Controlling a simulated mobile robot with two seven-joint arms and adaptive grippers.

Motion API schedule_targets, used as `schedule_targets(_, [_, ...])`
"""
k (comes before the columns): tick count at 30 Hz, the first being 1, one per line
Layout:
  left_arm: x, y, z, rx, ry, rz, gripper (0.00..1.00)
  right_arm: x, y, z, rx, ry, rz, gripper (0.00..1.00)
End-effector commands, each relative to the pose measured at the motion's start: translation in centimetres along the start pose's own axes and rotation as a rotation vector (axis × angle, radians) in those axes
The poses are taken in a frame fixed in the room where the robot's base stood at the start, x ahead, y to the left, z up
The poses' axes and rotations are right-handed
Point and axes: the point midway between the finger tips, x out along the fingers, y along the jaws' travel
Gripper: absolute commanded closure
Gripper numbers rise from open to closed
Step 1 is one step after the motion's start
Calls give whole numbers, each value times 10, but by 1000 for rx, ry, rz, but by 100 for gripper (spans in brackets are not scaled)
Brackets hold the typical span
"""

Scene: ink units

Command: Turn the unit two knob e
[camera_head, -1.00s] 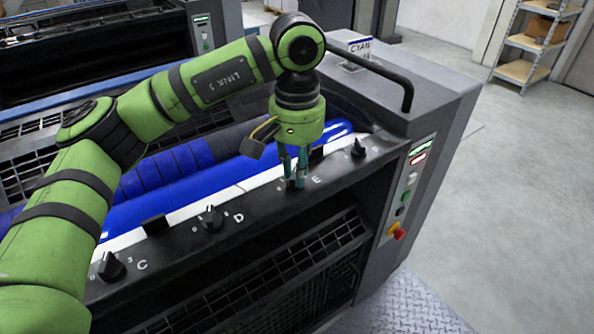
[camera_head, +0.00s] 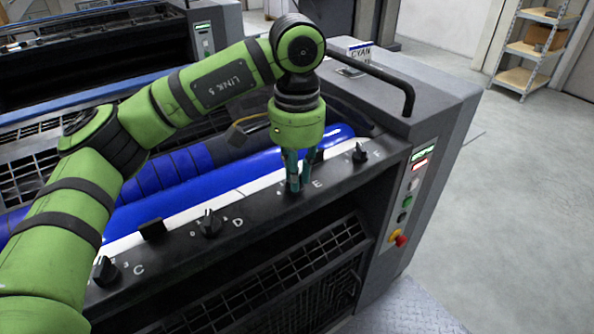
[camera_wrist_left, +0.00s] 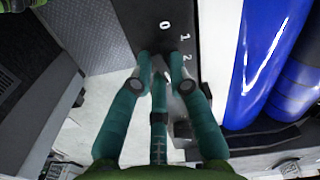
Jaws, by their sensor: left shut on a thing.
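My left gripper (camera_head: 293,187) points straight down at the ink unit's black panel (camera_head: 262,214), beside the white letter E (camera_head: 317,183). Its teal fingers are shut on knob E, which they mostly hide in the head view. In the left wrist view the fingertips (camera_wrist_left: 164,62) close around the dark knob, with the marks 0, 1 and 2 beside it. The knob's pointer is hard to make out. My right gripper is not in view.
Knob D (camera_head: 209,223) and knob C (camera_head: 105,270) lie to the left along the panel, and another knob (camera_head: 360,153) to the right. A blue roller (camera_head: 240,172) lies behind. A red stop button (camera_head: 401,240) is on the end face. A black handrail (camera_head: 385,78) stands behind right.

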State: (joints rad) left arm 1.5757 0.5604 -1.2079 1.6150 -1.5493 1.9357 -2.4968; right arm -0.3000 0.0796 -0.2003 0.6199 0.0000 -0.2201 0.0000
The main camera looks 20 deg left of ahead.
Motion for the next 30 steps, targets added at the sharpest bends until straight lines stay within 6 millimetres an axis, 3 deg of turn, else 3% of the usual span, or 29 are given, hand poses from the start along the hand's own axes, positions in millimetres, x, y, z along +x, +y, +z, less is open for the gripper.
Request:
schedule_targets(8, [0, 0, 0, 5, -1, 0, 100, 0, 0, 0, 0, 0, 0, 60])
schedule_targets(9, [0, 0, 0, 5, -1, 0, 78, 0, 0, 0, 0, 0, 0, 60])
schedule_targets(11, [0, 0, 0, 4, -1, 0, 57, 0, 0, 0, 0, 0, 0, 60])
schedule_targets(23, [-4, 0, 0, 1, 2, 0, 57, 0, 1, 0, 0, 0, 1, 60])
schedule_targets(30, [-46, 0, -1, 0, 5, -2, 57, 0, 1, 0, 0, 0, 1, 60])
